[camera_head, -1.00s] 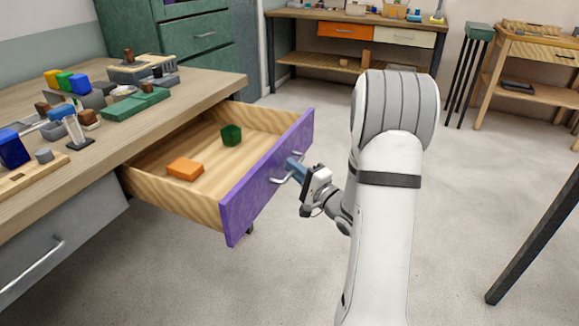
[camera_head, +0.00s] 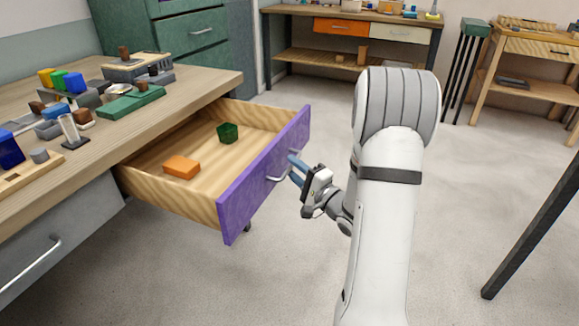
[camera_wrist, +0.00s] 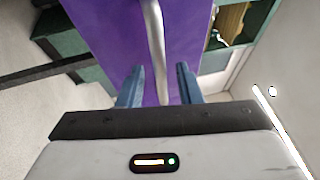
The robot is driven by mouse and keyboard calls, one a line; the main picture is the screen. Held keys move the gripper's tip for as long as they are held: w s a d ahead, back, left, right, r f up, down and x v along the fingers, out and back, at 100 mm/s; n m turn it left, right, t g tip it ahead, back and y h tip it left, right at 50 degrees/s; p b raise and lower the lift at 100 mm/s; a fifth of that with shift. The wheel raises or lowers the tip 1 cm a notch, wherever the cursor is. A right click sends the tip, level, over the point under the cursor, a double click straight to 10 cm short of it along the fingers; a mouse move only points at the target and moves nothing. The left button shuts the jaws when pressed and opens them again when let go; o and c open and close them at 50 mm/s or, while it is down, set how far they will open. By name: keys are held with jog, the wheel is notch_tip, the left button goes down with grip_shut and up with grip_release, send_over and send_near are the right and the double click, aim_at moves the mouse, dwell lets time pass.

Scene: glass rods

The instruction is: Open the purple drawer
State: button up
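The purple drawer (camera_head: 262,180) is pulled well out from under the wooden workbench at left. Its purple front and silver handle (camera_head: 282,176) face my gripper (camera_head: 293,166). An orange block (camera_head: 182,167) and a green cup-like container (camera_head: 228,133) are inside. In the wrist view, the purple front (camera_wrist: 115,50) fills the middle, with the handle bar (camera_wrist: 154,35) running between the two blue fingers. My gripper (camera_wrist: 160,67) is open; its fingers are apart and do not clamp the handle.
The workbench (camera_head: 205,88) holds several small blocks and fixtures. A grey drawer (camera_head: 60,245) at lower left is closed. Green cabinet drawers (camera_head: 195,32) stand behind. A dark table leg (camera_head: 530,240) is at right. The floor (camera_head: 465,190) around my arm is clear.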

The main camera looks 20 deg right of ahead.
jog(key=v, duration=0.6)
jog(key=shift+s+p, duration=0.2)
jog(key=shift+p, duration=0.25)
notch_tip(320, 180, up, 17)
jog(key=a+n+g+h+p, duration=0.2)
jog(key=n+g+h+p, duration=0.6)
jog(key=p, duration=0.7)
jog(key=s+a+r+n+g+p, duration=0.3)
jog(key=s+a+r+g+p, duration=0.1)
jog(key=s, duration=0.6)
jog(key=s+a+r+n+g+p, duration=0.3)
jog(key=s+a+r+g+p, duration=0.1)
jog(key=s+a+r+p, duration=0.3)
jog(key=s+r, duration=0.2)
jog(key=s, duration=0.1)
jog(key=shift+a+r+y, duration=0.2)
jog(key=shift+a+y, duration=0.1)
jog(key=shift+a, duration=0.1)
